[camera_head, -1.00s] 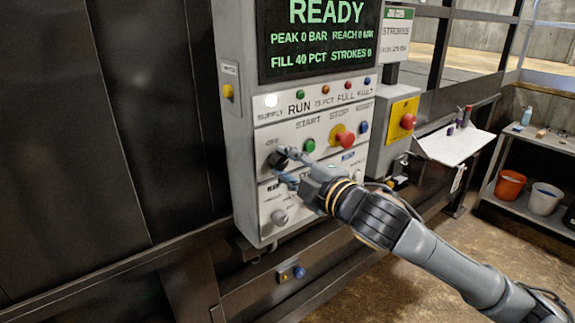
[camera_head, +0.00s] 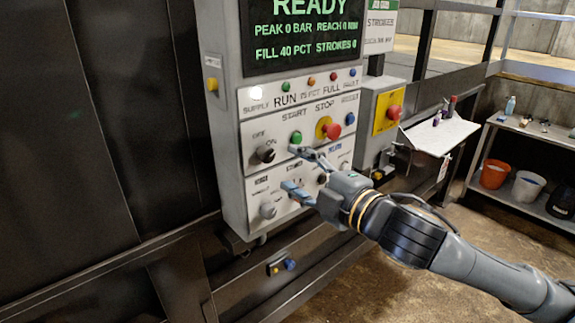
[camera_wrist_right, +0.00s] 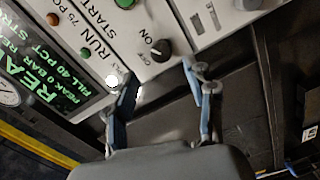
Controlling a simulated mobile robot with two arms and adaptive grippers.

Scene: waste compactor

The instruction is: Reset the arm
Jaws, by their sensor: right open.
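My right gripper (camera_head: 291,169) is open and empty in front of the control panel (camera_head: 231,190). Its two fingers also show apart in the right wrist view (camera_wrist_right: 160,82), with the black OFF/ON knob (camera_wrist_right: 160,49) beyond the space between them. In the head view the knob (camera_head: 265,154) is clear of the fingers, to their left. The upper finger is near the green START button (camera_head: 296,137); I cannot tell whether it touches the panel. The hand covers part of the lower panel. My left gripper is not in view.
The screen (camera_head: 304,33) reads READY. A red stop button (camera_head: 331,131) sits right of START, and another (camera_head: 394,112) is on a yellow plate. A small shelf (camera_head: 440,137) juts out at right. Buckets (camera_head: 494,174) stand on a rack beyond. Open floor lies below the arm.

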